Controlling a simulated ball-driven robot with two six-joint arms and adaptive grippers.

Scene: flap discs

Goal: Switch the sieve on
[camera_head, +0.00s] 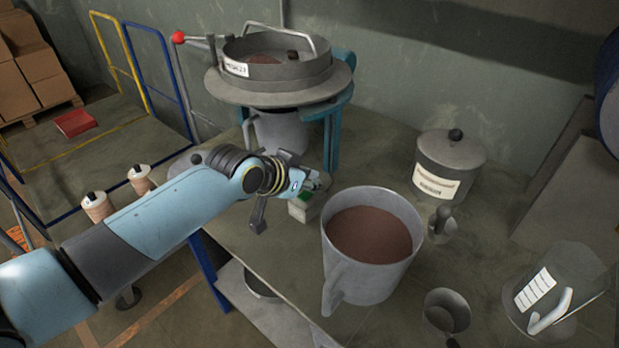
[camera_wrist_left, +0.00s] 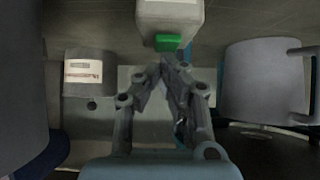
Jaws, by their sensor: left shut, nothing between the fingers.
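The sieve (camera_head: 290,75) is a round grey metal pan with brown powder, a label and a red-knobbed lever, on a teal stand at the back of the table. A small pale switch box (camera_head: 299,211) with a green button stands in front of it. In the left wrist view the box (camera_wrist_left: 170,14) is at the top, its green button (camera_wrist_left: 167,43) facing my fingers. My left gripper (camera_head: 314,184) is at the box in the head view; in the wrist view its closed, empty fingertips (camera_wrist_left: 168,62) are just below the button. I cannot tell whether they touch it. My right gripper is out of view.
A large grey jug (camera_head: 395,275) of brown powder stands close right of the box. A lidded pot (camera_head: 450,160), scoops (camera_head: 447,310) and a clear measuring jug (camera_head: 570,283) are further right. A grey vessel (camera_head: 278,132) stands under the sieve.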

